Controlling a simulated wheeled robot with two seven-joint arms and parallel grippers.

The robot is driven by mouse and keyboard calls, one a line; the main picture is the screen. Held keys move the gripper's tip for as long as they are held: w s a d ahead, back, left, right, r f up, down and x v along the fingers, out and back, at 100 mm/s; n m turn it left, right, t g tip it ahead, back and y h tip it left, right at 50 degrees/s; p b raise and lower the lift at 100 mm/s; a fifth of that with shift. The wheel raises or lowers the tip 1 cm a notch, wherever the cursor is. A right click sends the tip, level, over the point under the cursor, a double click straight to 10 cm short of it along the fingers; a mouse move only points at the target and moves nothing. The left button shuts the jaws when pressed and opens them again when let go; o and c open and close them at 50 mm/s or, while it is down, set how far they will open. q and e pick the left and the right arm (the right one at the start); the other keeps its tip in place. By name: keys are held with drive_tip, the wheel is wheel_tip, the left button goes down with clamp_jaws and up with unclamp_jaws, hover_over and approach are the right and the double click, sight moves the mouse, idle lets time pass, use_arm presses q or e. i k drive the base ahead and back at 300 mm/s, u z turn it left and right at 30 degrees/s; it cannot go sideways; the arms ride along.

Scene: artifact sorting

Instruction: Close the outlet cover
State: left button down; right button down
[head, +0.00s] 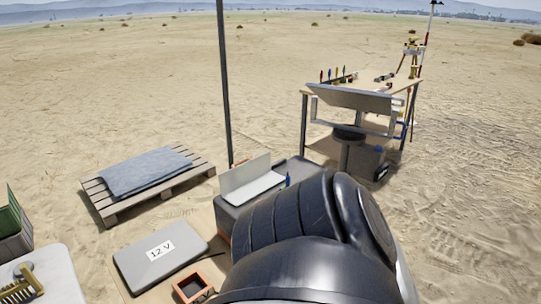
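A grey flat panel or case (135,266) with a white "12 V" label lies on a tan surface at the lower left of the head view. Just below and right of it is a small orange-rimmed square (192,287) with a dark inside. I cannot tell for sure which of these is the outlet cover, or whether it has a hinge. Neither of my grippers shows. A large dark arm part of mine fills the bottom middle and hides what lies behind it.
A dark grey box (238,213) bears a white angled panel (252,184) beside a tall pole (226,90). A pallet (112,213) with a folded blue-grey cloth (147,170) stands left. A white table (55,275) is at lower left. Open sand lies beyond.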

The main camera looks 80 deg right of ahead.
sight(239, 185)
drive_tip(key=z, duration=2.7)
